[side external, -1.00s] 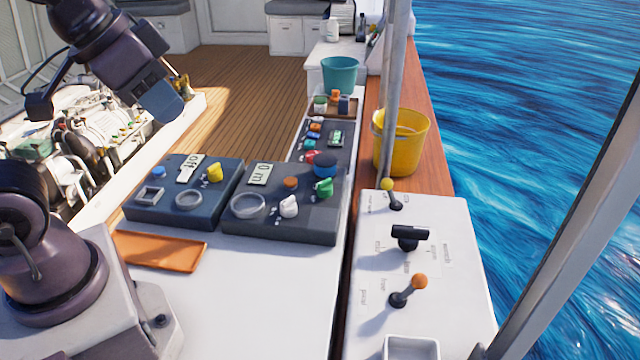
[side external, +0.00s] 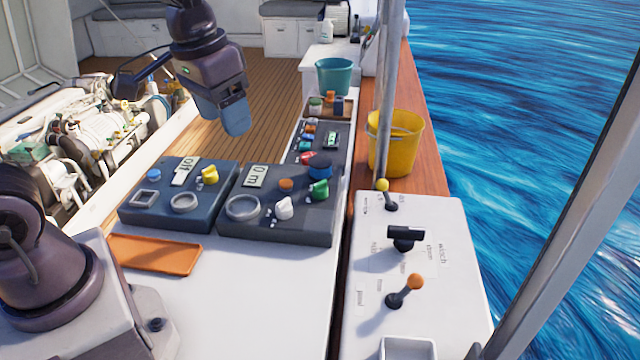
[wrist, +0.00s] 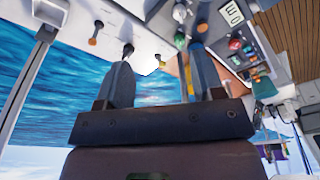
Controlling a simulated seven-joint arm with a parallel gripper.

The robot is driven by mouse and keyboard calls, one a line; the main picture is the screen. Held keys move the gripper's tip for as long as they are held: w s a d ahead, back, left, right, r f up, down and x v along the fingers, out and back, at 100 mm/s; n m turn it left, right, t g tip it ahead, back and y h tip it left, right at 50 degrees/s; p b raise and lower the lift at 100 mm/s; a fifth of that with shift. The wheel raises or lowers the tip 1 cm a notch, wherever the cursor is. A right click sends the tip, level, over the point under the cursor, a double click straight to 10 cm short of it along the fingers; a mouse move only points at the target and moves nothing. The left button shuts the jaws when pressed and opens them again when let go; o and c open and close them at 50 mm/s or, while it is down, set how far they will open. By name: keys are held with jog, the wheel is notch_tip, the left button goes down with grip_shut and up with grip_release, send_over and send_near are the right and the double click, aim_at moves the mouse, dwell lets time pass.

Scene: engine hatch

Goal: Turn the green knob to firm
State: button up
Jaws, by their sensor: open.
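The green knob (side external: 319,190) stands on the right-hand dark control panel (side external: 325,225), right of a white knob (side external: 284,208). In the wrist view the green knob (wrist: 180,41) shows near the top, just left of the right finger. My gripper (side external: 236,120) hangs in the air above and behind the panels, well away from the knob. In the wrist view my gripper (wrist: 160,80) has its two fingers apart with nothing between them. The label of the knob's settings is too small to read.
A left panel (side external: 150,215) carries a yellow knob (side external: 209,175). An orange tray (side external: 155,255) lies in front. A yellow bucket (side external: 395,150), a metal post (side external: 384,90) and a white lever console (side external: 450,300) stand to the right. A teal bucket (side external: 334,78) is behind.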

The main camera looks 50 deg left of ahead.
jog(key=w+a+f+n+g, duration=0.2)
jog(key=w+f, duration=0.3)
jog(key=w, duration=0.4)
jog(key=n, duration=0.5)
send_near(320, 182)
jog(key=shift+n, duration=0.3)
notch_tip(320, 182, down, 10)
jog(key=shift+f, duration=0.25)
jog(key=c, duration=0.9)
